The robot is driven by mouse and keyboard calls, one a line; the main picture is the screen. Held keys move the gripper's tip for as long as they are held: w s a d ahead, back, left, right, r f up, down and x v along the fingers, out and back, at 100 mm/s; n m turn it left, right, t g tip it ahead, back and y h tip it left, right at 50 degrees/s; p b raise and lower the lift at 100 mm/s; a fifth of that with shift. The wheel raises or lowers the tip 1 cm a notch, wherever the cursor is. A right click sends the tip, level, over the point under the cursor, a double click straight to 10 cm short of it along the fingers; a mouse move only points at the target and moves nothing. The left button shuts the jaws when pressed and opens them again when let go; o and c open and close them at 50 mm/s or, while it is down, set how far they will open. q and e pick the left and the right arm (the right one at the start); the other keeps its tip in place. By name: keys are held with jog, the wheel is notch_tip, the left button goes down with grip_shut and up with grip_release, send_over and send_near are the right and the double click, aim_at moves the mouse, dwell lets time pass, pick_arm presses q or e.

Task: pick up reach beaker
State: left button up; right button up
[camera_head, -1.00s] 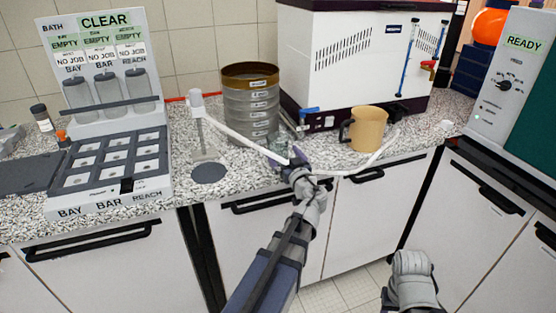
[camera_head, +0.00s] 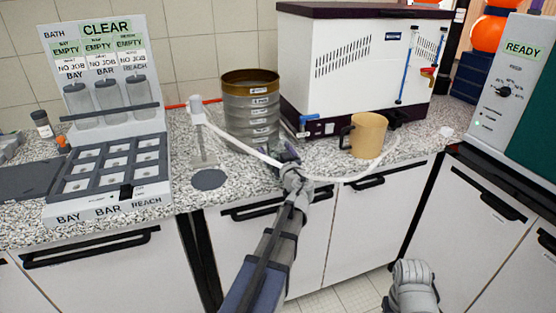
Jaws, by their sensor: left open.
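My left gripper (camera_head: 284,153) is over the counter's front part, just right of the sieve stack, and points away from me. Its jaws are open, but the fingertips are small and dark and partly hidden by my own wrist. A small clear glass vessel stood at this spot a second ago; the gripper now mostly covers it, and I cannot tell whether it is between the fingers. Three grey-glass jars stand in the bath rack at left, under signs BAY, BAR and REACH; the one under REACH (camera_head: 139,97) is the rightmost.
The brass-rimmed sieve stack (camera_head: 250,112) stands close left of the gripper. A tan mug (camera_head: 369,136) is to the right, before the white machine (camera_head: 355,60). A white hose (camera_head: 240,148) runs across by my wrist. A stand (camera_head: 203,135) is further left.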

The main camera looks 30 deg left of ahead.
pick_arm(q)
jog(key=shift+w+a, duration=0.2)
jog(key=shift+a, duration=0.05)
jog(key=c, duration=1.2)
jog(key=shift+r, duration=0.15)
jog(key=shift+c, duration=0.2)
notch_tip(320, 180, up, 14)
jog(key=p, duration=1.4)
